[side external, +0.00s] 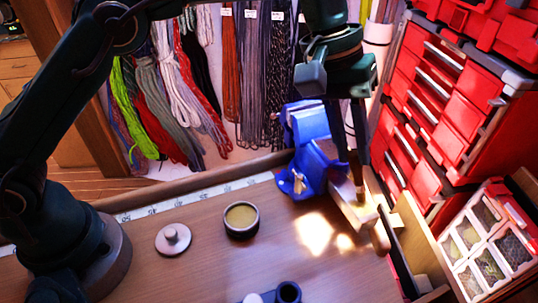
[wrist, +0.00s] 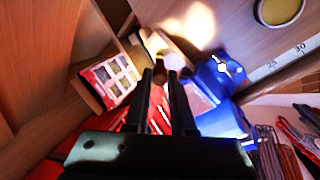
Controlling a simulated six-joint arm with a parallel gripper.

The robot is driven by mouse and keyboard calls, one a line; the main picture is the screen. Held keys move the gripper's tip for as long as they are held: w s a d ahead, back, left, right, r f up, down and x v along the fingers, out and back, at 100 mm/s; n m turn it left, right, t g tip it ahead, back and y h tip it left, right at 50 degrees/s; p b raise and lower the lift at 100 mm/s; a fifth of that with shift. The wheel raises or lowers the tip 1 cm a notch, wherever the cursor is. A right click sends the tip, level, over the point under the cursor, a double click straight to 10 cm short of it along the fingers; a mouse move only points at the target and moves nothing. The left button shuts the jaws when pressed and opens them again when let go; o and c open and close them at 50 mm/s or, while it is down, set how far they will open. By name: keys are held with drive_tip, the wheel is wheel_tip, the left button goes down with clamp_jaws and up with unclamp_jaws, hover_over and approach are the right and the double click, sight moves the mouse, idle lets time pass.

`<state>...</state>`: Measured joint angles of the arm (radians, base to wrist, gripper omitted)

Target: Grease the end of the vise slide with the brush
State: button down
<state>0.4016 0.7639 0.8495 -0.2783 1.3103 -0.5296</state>
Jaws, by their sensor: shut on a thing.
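The blue vise (side external: 312,160) stands at the back edge of the bench; it also shows in the wrist view (wrist: 215,85). My gripper (side external: 358,190) points down just right of the vise. In the wrist view its fingers (wrist: 167,76) are close together on what looks like the brush, whose rounded end (wrist: 173,62) shows at the fingertips. A pale wooden piece (side external: 352,212) lies under the fingertips; I cannot tell whether they touch. The bristles and the slide's end cannot be made out. An open pot of yellowish grease (side external: 242,218) stands left of the vise.
The pot's lid (side external: 173,240) lies on the bench left of the pot. A dark blue holder (side external: 287,292) is at the front edge. Red drawers (side external: 450,110) and a compartment box (side external: 492,245) crowd the right. Coiled lines (side external: 255,75) hang behind. The bench between the pot and holder is clear.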

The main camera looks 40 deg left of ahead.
drive_tip(key=shift+s+d, duration=0.2)
drive_tip(key=shift+d, duration=0.15)
drive_tip(key=shift+d, duration=0.1)
drive_tip(key=shift+s+d, duration=0.3)
drive_tip(key=shift+d, duration=0.2)
drive_tip(key=shift+s+d, duration=0.1)
drive_tip(key=shift+d, duration=0.1)
idle(0.5)
drive_tip(key=shift+w+a, duration=0.35)
drive_tip(key=shift+a, duration=0.3)
drive_tip(key=shift+a, duration=0.1)
drive_tip(key=shift+w+a, duration=0.3)
drive_tip(key=shift+a, duration=0.25)
